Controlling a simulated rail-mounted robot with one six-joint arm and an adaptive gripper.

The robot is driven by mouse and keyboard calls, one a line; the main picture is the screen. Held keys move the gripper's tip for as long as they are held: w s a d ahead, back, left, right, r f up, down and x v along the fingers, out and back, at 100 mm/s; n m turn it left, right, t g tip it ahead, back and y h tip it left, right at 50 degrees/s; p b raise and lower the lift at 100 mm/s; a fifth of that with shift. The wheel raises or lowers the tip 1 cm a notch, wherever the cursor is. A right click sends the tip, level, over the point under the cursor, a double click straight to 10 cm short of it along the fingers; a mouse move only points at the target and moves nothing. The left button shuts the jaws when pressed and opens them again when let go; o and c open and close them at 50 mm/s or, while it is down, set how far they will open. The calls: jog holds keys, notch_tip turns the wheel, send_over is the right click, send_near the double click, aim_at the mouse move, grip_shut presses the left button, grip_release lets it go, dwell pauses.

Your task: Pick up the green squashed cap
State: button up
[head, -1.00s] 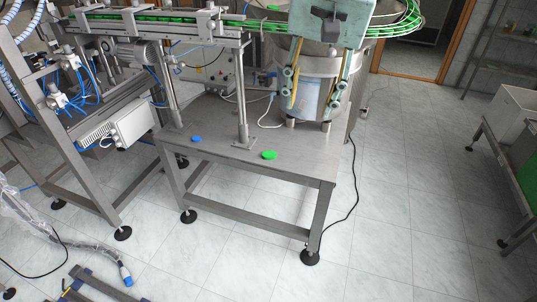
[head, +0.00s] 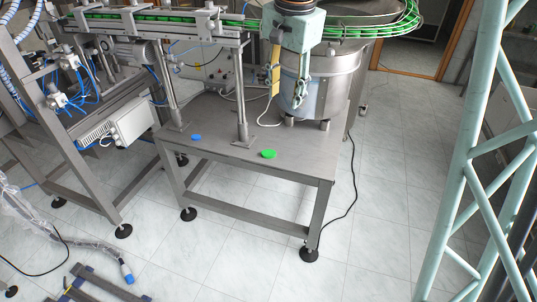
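A green cap (head: 268,154) lies on the grey metal table (head: 290,172) near its front edge, right of the table's middle. It is too small to see its shape well. My gripper (head: 285,104) hangs above the back of the table, in front of the steel feeder drum, pointing down. It is above and behind the green cap, apart from it. Its fingers show at the sides, but I cannot tell how far they are spread. Nothing is visible between them.
A blue cap (head: 196,137) lies on the table to the left of the green one. A steel post (head: 241,100) stands just behind the green cap. A conveyor (head: 150,25) carrying green caps runs above the table. The feeder drum (head: 335,85) stands at the back right.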

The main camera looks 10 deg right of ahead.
jog(key=w+f+m, duration=0.3)
jog(key=w+f, duration=0.4)
jog(key=w, duration=0.2)
jog(key=m+g+p, duration=0.2)
jog(key=m+p, duration=0.1)
jog(key=m, duration=0.3)
send_over(271, 153)
jog(key=shift+a+f, duration=0.1)
jog(key=shift+f, duration=12.85)
jog(key=shift+f, duration=0.15)
jog(key=shift+f, duration=1)
jog(key=shift+f, duration=0.1)
jog(key=shift+w+f+b, duration=0.1)
jog(key=shift+f+b, duration=0.5)
jog(key=shift+f, duration=1.95)
